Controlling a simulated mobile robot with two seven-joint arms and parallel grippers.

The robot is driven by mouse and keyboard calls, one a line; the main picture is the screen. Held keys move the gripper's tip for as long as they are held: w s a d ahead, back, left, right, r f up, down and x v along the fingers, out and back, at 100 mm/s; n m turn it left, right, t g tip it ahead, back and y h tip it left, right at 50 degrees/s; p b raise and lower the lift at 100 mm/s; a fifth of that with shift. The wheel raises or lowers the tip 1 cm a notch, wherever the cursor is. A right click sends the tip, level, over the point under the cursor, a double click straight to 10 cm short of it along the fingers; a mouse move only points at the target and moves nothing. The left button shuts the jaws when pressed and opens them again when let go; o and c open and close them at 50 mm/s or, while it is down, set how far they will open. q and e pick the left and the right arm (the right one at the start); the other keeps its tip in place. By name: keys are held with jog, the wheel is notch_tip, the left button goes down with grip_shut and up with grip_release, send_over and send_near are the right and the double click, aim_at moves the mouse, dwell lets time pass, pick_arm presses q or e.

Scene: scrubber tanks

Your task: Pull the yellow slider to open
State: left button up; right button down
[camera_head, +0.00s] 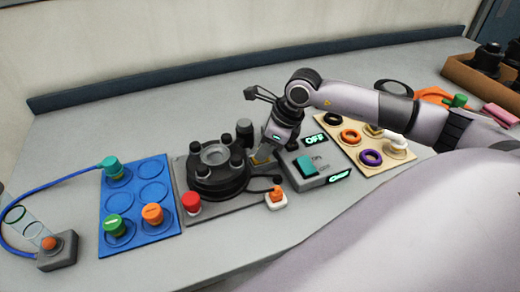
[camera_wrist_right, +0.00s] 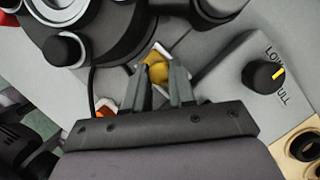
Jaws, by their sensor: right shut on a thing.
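The yellow slider (camera_wrist_right: 157,69) shows in the right wrist view between the fingertips of my right gripper (camera_wrist_right: 160,82). In the head view the right gripper (camera_head: 262,157) reaches down beside the black round unit (camera_head: 218,172), with a little of the slider (camera_head: 262,158) showing at the fingertips. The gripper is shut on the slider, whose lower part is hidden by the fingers. My left gripper is not in view.
Right of the gripper is a grey box (camera_head: 325,181) with a teal switch and lit displays, one reading OFF. A blue board (camera_head: 140,218) with coloured knobs lies left. A beige board (camera_head: 372,171) with rings lies right. An orange-and-white connector (camera_head: 276,198) sits in front.

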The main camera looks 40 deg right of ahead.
jog(key=shift+s+d, duration=0.2)
jog(key=shift+d, duration=0.65)
jog(key=c, duration=1.2)
grip_release()
jog(key=shift+d, duration=0.1)
jog(key=shift+r, duration=0.15)
jog(key=shift+b+v, duration=0.65)
jog(key=shift+v, duration=2.85)
jog(key=shift+s, duration=0.1)
jog(key=shift+s, duration=0.1)
